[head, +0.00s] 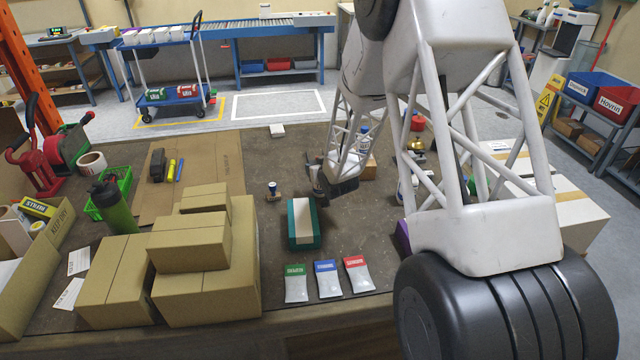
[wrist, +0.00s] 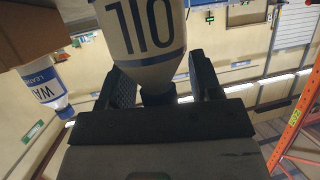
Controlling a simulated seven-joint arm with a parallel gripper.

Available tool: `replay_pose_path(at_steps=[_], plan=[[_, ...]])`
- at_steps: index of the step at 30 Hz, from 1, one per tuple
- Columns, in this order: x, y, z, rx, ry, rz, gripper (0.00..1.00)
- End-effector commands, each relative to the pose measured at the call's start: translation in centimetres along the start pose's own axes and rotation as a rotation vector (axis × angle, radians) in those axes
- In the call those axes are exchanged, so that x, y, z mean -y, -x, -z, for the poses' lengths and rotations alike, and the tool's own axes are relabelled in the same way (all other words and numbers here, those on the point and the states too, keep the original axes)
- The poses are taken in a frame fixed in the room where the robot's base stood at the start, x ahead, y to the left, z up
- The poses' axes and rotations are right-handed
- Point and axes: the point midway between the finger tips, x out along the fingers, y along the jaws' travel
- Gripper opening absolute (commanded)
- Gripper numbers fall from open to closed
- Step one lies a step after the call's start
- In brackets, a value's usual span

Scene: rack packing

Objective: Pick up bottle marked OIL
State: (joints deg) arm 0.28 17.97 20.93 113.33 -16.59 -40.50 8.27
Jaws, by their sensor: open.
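The bottle marked OIL (wrist: 145,35) fills the top middle of the wrist view. It is pale with dark letters, which appear upside down, and a dark neck and cap. My gripper (wrist: 162,80) is open, with one finger on each side of the bottle's neck end. I cannot tell whether either finger touches it. In the head view my gripper (head: 338,188) is low over the middle of the workbench, and my arm largely hides the bottle there.
A second bottle with a blue cap (wrist: 50,88) and a cardboard box (wrist: 30,32) are at left in the wrist view. On the workbench (head: 365,235) are a green box (head: 293,232), several pouches (head: 327,280), stacked cartons (head: 205,285) and a small dark-topped item (head: 272,190).

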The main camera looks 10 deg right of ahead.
Motion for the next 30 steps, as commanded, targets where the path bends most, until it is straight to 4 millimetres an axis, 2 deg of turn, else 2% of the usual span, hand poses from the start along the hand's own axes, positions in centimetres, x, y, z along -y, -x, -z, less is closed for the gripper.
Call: replay_pose_path(at_steps=[1,2,12,25,30], plan=[[0.0,0.0,0.0,0.0,0.0,0.0,0.59],[0.0,0.0,0.0,0.0,0.0,0.0,0.54],[0.0,0.01,-0.01,0.0,0.0,0.0,0.02],[0.0,0.05,0.02,0.001,0.0,0.0,0.0],[0.0,0.26,0.63,-0.001,0.0,0.0,0.0]])
